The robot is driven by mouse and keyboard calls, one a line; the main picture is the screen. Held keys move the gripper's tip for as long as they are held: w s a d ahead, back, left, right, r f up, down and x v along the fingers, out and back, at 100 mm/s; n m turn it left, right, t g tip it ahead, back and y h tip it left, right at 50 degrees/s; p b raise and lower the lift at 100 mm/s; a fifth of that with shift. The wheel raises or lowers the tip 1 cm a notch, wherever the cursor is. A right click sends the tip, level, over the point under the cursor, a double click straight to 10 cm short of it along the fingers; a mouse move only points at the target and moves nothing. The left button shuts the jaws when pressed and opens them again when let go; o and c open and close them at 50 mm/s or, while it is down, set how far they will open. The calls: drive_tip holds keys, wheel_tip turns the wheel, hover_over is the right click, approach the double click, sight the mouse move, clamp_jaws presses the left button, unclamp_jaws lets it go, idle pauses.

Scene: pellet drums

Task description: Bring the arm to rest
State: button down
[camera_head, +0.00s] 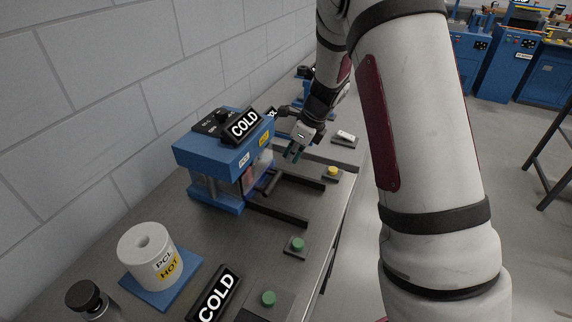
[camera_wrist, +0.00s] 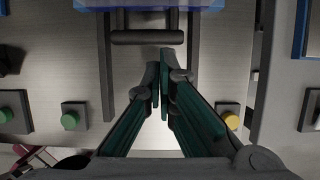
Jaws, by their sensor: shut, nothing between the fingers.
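My gripper (camera_head: 293,153) is at the end of my arm, above the bench in front of the blue machine. In the wrist view its two green-padded fingers (camera_wrist: 160,85) are together at the tips, with nothing between them. My arm reaches across the right half of the head view and hides part of the bench edge and floor.
The blue machine (camera_head: 210,153) carries a COLD sign (camera_head: 243,125). A white drum labelled PCL HOT (camera_head: 147,252) stands on a blue plate. Green (camera_head: 297,244) and yellow (camera_head: 333,171) buttons line the bench front. Another COLD sign (camera_head: 214,296) lies nearer. Open floor shows at right.

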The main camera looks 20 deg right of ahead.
drive_tip(key=shift+p+v, duration=0.35)
drive_tip(key=shift+v, duration=1.15)
drive_tip(key=s+a+r+n, duration=0.3)
drive_tip(key=s+r+n, duration=0.4)
drive_tip(key=r, duration=0.2)
drive_tip(key=s+a+r+n, duration=0.4)
drive_tip(key=s+r+n, duration=0.2)
drive_tip(key=s+r, duration=0.15)
drive_tip(key=s+r+n+t+h, duration=0.1)
drive_tip(key=s+r+n, duration=0.1)
drive_tip(key=s+n, duration=0.5)
drive_tip(key=s+r+n+t+h, duration=0.1)
drive_tip(key=s+r+n+h, duration=0.1)
drive_tip(key=s+n, duration=0.5)
drive_tip(key=s, duration=0.3)
drive_tip(key=shift+d+r+b, duration=0.25)
drive_tip(key=shift+r+b, duration=0.1)
drive_tip(key=shift+b, duration=0.05)
